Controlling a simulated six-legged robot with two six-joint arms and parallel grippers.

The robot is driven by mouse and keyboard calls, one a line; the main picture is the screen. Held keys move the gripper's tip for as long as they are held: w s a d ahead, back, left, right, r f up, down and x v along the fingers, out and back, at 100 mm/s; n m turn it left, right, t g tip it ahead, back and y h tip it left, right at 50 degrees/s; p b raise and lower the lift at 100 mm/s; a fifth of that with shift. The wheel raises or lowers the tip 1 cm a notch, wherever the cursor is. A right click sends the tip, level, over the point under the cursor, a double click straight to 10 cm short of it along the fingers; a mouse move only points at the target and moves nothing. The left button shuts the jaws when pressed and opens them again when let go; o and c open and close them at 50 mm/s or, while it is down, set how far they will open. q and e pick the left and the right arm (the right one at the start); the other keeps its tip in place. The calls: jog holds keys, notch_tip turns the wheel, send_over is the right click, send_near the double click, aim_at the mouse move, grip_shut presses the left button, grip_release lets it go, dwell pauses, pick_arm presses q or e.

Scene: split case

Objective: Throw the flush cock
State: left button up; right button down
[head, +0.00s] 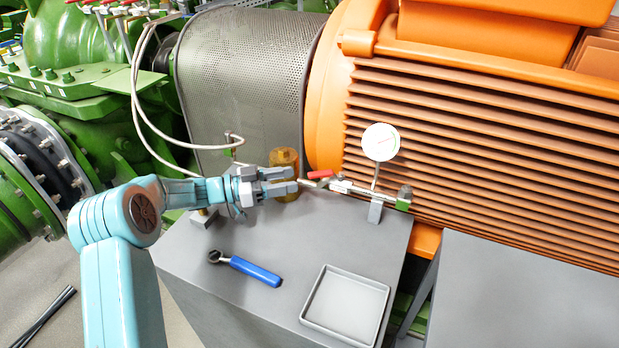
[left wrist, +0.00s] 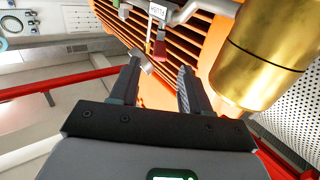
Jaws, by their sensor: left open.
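The flush cock's red handle (head: 320,174) sits on a thin pipe assembly (head: 352,189) above the grey bench, in front of the orange motor. In the left wrist view the red handle (left wrist: 159,47) shows beyond my fingertips, near a small white lettered tag (left wrist: 157,12). My left gripper (head: 295,180) is open and empty, its fingers pointing right toward the handle, with a small gap left of it. In the left wrist view the open fingers (left wrist: 160,72) frame the space below the handle. My right gripper is not in view.
A brass cylinder (head: 285,158) stands close behind my left gripper; it looms at right in the wrist view (left wrist: 262,62). A dial gauge (head: 381,142) rises right of the handle.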

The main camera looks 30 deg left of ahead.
pick_arm(q)
jog(key=v, duration=0.7)
jog(key=shift+a, duration=0.2)
pick_arm(e)
jog(key=shift+f, duration=0.3)
pick_arm(q)
jog(key=shift+s, duration=0.15)
